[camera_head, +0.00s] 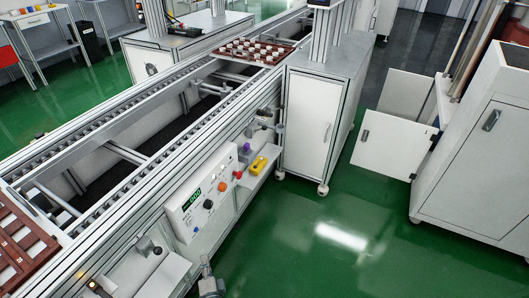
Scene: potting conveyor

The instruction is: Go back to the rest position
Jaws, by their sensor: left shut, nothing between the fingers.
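My left gripper (206,265) shows small and grey at the bottom edge of the view, left of centre. Its fingers are together with nothing between them. It points up the picture, over the green floor, beside the front of the conveyor, and appears to touch nothing. The rest of my left arm is cut off by the frame edge. My right gripper is not in view.
The conveyor (178,117) runs diagonally, with a brown tray of white pieces (258,51) far along it and a brown tray (22,246) at left. A control panel (207,192) fronts it. A white cabinet (311,117) stands beyond. The green floor (330,215) is clear.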

